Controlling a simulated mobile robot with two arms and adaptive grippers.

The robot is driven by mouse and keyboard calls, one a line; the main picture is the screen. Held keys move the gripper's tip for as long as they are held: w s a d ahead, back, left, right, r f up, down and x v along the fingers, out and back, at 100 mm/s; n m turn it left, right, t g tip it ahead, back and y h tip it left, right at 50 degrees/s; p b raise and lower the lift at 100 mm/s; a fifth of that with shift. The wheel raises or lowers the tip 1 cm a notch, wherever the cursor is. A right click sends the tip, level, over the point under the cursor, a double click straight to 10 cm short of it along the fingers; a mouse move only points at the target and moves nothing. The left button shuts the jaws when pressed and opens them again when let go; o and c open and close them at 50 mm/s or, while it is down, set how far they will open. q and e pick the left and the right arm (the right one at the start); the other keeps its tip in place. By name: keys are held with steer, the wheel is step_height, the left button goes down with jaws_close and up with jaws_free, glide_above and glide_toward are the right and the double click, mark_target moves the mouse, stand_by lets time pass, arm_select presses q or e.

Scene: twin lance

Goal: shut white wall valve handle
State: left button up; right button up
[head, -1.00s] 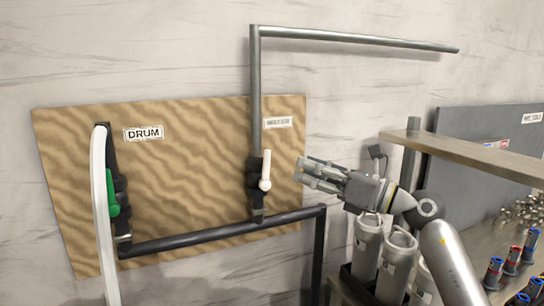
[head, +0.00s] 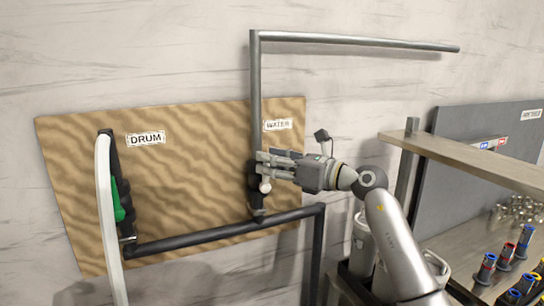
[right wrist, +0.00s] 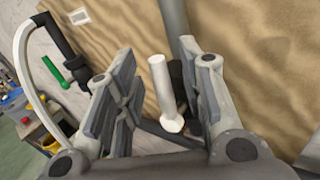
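The white valve handle (right wrist: 160,88) stands upright between the two fingers of my right gripper (right wrist: 164,75) in the right wrist view. The fingers are open, with a visible gap on the left of the handle and a narrower one on the right. In the head view, my right gripper (head: 264,166) is at the dark valve on the vertical pipe under the WATER label. Its fingers hide most of the handle there; only the round white lower end (head: 265,187) shows. My left gripper is not in view.
The wooden board (head: 200,170) carries the grey vertical pipe (head: 256,90) and a dark lower pipe (head: 190,239). A green handle (head: 117,203) and white hose (head: 105,200) are at the left under DRUM. A shelf (head: 465,155) stands close on the right of my arm.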

steer(key=shift+a, duration=0.15)
steer(key=shift+c, duration=0.4)
jaws_close()
steer(key=w+d+f+m+t+h+b, duration=0.1)
steer(key=f+m+t+b, duration=0.3)
steer(key=m, duration=0.7)
steer(key=w+d+f+m+t+h+b, duration=0.1)
steer(key=d+f+m+t+h+b, duration=0.2)
steer(key=m, duration=0.9)
steer(key=shift+w+d+f+t+h+b, duration=0.25)
steer(key=shift+d+f+t+b, duration=0.35)
steer(key=shift+t+b, duration=1.65)
steer(key=shift+s+d+t+p, duration=0.1)
steer(key=shift+t+p, duration=0.35)
